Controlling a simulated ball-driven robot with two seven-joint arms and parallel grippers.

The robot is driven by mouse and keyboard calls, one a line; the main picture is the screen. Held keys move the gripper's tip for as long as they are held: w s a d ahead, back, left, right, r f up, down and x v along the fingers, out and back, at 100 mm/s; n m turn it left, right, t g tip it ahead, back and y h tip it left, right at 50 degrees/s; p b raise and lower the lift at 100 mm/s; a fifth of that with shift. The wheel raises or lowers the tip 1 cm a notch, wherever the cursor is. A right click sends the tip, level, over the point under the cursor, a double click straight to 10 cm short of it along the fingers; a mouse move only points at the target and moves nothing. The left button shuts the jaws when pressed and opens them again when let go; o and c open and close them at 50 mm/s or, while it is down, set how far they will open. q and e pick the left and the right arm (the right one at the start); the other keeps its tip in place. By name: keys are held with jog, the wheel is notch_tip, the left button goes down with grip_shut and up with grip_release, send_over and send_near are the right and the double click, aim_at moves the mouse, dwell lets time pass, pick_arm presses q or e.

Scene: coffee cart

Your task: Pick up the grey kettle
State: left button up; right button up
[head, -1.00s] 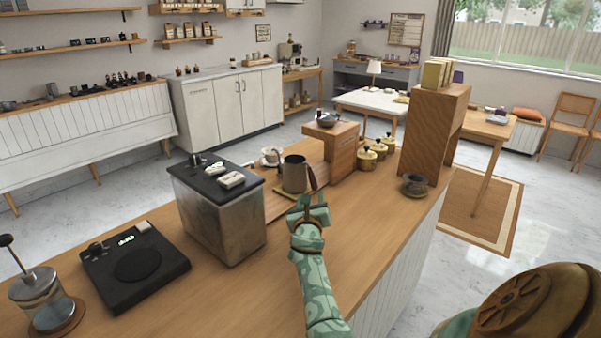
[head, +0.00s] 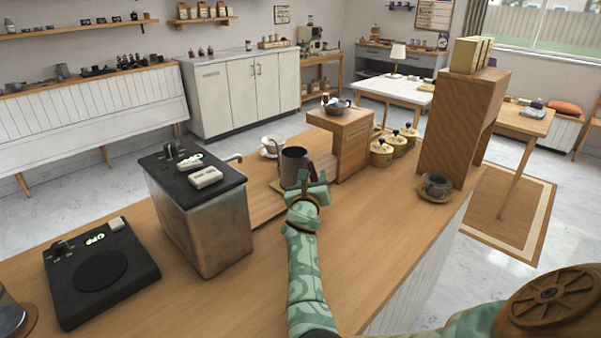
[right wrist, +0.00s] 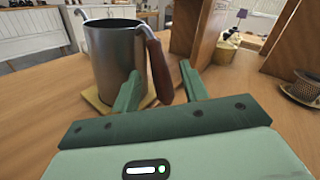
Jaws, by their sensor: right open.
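The grey kettle (head: 293,168) stands upright on the wooden counter, with its brown handle toward my right gripper (head: 311,186). In the right wrist view the kettle (right wrist: 113,62) sits on a yellowish square mat (right wrist: 97,104), and its brown handle (right wrist: 159,70) appears between the two green fingers of the right gripper (right wrist: 160,84). The fingers are open on either side of the handle in the picture. I cannot tell whether they touch it. The left finger hides part of the kettle's body. My left gripper is not in view.
A metal box with a black top (head: 200,215) stands left of the kettle, a white cup (head: 272,146) behind it. A black scale (head: 100,270) lies front left.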

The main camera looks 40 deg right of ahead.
jog(key=shift+a+r, duration=0.15)
grip_shut()
jog(key=shift+r, duration=0.1)
